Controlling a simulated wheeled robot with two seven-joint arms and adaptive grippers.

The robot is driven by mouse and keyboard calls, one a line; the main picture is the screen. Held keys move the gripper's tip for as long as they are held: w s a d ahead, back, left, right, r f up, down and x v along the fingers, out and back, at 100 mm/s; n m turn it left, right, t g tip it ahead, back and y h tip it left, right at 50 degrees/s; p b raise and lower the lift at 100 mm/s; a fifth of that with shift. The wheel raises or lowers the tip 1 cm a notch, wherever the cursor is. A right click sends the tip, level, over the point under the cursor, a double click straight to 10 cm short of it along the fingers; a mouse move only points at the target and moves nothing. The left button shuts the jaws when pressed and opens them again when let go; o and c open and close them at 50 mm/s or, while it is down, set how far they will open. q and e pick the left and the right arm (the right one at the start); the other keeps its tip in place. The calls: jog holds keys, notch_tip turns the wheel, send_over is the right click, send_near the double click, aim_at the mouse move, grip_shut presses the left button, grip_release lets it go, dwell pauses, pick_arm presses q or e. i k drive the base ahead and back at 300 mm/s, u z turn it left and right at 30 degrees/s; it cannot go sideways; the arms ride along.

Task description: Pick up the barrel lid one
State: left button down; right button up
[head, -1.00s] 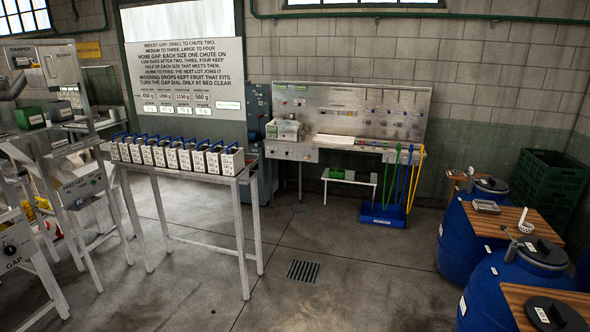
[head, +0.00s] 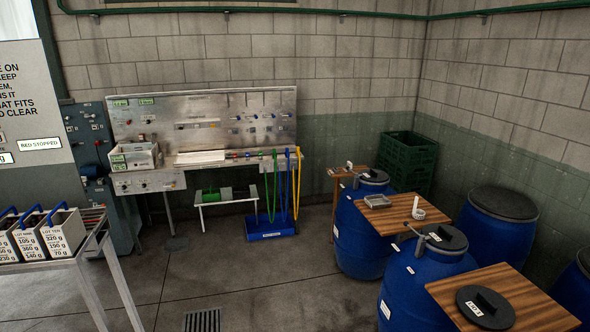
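Several black lids show in the head view, and their labels are too small to read, so I cannot tell which one is lid one. A round black lid (head: 486,307) with a white label and a raised grip lies flat on a wooden board (head: 530,292) at the lower right. Another black lid (head: 446,238) sits on the blue barrel (head: 425,280) left of that board. A further lid (head: 373,177) is on the blue barrel (head: 360,235) behind it. Neither of my grippers is in view.
A second wooden board (head: 390,212) between the barrels holds a metal tray (head: 377,202) and a white cup-like item (head: 418,213). Another covered barrel (head: 492,235) stands at right. Green crates (head: 405,160) fill the corner. The floor (head: 280,285) left of the barrels is clear.

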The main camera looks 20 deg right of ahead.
aim_at(487, 309)
jog(key=z, duration=1)
jog(key=i, duration=0.85)
jog(key=z, duration=0.9)
